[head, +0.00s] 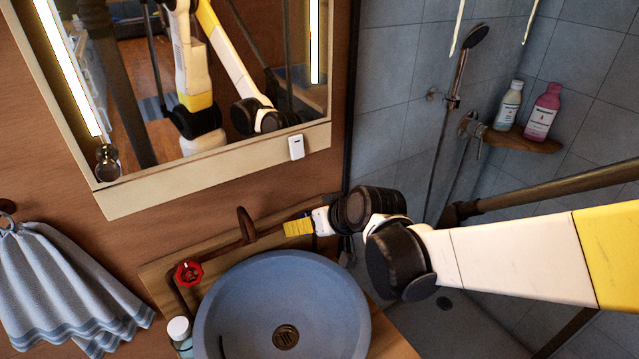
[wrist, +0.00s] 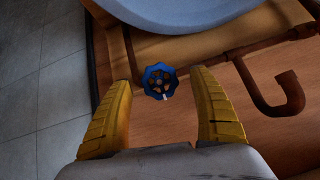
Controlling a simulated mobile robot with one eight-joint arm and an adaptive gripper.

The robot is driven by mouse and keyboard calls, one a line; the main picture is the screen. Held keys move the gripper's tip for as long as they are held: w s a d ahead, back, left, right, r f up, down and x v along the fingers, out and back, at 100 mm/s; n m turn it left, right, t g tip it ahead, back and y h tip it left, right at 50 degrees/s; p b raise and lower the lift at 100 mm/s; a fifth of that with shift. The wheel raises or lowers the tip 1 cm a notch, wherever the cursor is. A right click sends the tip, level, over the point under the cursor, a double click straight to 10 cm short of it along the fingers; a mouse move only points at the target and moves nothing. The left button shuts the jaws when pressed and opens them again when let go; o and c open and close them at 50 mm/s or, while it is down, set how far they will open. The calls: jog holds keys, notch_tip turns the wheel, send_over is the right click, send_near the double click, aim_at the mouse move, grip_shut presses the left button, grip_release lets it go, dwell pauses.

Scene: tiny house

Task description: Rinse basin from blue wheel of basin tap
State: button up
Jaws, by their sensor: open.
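The blue wheel (wrist: 154,84) of the tap shows in the wrist view, between the two yellow fingertips of my gripper (wrist: 161,78). The fingers are open, with a gap on each side of the wheel; its depth relative to the tips is hard to tell. In the head view my gripper (head: 298,227) is behind the basin at its right, and the blue wheel is hidden. The round blue-grey basin (head: 240,318) has a drain in its middle. The copper tap spout (head: 245,224) rises behind it and also shows in the wrist view (wrist: 288,97).
A red wheel (head: 188,273) sits on the tap's left side. A small bottle (head: 180,335) stands left of the basin. A mirror (head: 225,170) hangs above, and a striped towel (head: 65,285) hangs at left. Shower bottles (head: 541,112) stand on a shelf at right.

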jog(key=shift+x, duration=1.1)
jog(key=shift+c, duration=0.2)
jog(key=c, duration=1.2)
jog(key=n, duration=0.2)
jog(key=n+t+h, duration=0.1)
jog(key=n, duration=0.1)
jog(key=shift+h, duration=0.3)
jog(key=n+t+b, duration=0.1)
jog(key=n, duration=0.1)
jog(key=n+t+h+b, duration=0.1)
jog(key=n, duration=0.2)
jog(key=shift+n, duration=0.3)
jog(key=shift+w, duration=0.1)
